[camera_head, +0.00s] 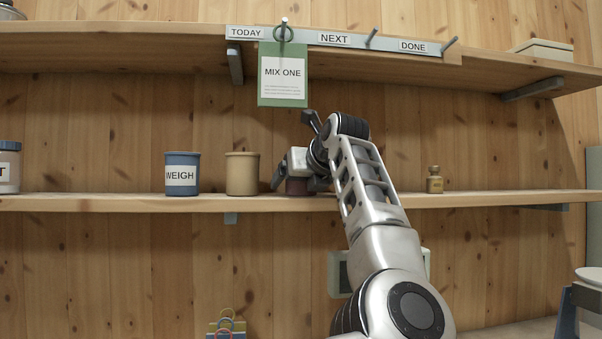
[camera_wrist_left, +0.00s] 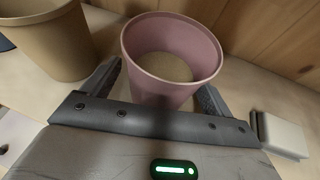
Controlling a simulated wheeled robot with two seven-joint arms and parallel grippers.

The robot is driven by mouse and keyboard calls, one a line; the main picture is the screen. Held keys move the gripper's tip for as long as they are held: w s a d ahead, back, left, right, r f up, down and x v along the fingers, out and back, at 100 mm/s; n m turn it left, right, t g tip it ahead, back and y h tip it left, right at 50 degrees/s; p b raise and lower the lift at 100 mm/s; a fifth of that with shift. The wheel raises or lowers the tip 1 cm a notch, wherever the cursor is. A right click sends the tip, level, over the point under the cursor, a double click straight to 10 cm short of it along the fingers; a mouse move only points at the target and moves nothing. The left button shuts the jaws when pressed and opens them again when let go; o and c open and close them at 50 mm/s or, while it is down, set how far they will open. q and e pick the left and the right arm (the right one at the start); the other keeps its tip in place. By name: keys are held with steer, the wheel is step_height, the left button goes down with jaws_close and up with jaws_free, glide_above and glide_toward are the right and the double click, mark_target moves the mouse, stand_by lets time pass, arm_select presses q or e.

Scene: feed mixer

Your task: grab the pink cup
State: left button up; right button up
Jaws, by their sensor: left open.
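The pink cup (camera_wrist_left: 150,80) stands upright in the left wrist view, its round mouth facing the camera and some tan contents or a tan bottom showing inside. My left gripper (camera_wrist_left: 160,92) is open, with one finger on each side of the cup's near wall. I cannot tell whether the fingers touch it. In the head view the cup (camera_head: 297,187) is a dark pink patch on the lower shelf, mostly hidden by my left gripper (camera_head: 291,168). My right gripper is not in view.
A tan cup (camera_head: 242,174) stands close left of my gripper, with a blue WEIGH cup (camera_head: 182,173) beyond it. A small bottle (camera_head: 434,181) stands to the right. A green MIX ONE card (camera_head: 283,101) hangs above.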

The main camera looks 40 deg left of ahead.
arm_select(q)
steer(key=c, duration=1.1)
steer(key=shift+c, duration=0.2)
